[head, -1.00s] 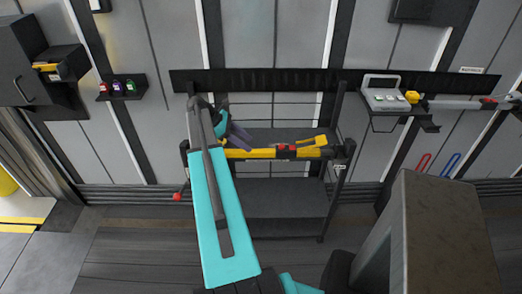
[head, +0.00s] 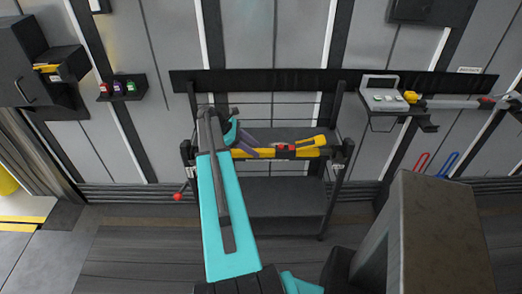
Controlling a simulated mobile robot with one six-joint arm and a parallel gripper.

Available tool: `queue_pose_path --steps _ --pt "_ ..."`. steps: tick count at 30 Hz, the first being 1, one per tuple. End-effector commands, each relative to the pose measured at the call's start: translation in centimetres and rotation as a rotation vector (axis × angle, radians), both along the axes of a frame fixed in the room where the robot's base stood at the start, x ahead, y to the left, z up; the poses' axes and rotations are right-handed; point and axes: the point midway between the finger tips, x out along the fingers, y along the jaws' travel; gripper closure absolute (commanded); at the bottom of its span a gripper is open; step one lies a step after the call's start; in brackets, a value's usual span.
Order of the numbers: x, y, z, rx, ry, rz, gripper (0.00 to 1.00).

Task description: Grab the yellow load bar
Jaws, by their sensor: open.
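The yellow load bar (head: 312,153) lies level across the front of a dark rack, with a red block near its middle and a yellow handle-like piece at its right. My gripper (head: 256,147), with purple fingers, is open at the left half of the bar. Its fingers overlap the bar in the picture; whether they touch it or sit around it I cannot tell. My arm hides the bar's left end.
The rack (head: 284,197) stands against the wall, with posts beside the bar. A shelf on the right holds a grey case (head: 383,99) beside another yellow and grey bar (head: 452,104). A small shelf (head: 123,91) with coloured items hangs at the left.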

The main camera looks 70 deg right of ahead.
Motion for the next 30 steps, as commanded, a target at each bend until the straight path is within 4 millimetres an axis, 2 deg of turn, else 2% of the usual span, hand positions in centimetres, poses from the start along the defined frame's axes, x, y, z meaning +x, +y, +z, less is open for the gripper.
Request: queue_pose_path --steps 12,29,30 --pt "-2.3 -0.8 -2.5 0.001 0.001 0.0 0.55" --pt "-2.3 -0.8 -2.6 0.001 0.0 0.002 0.55" --pt "-2.3 -0.8 -2.6 0.001 0.0 0.002 0.58"
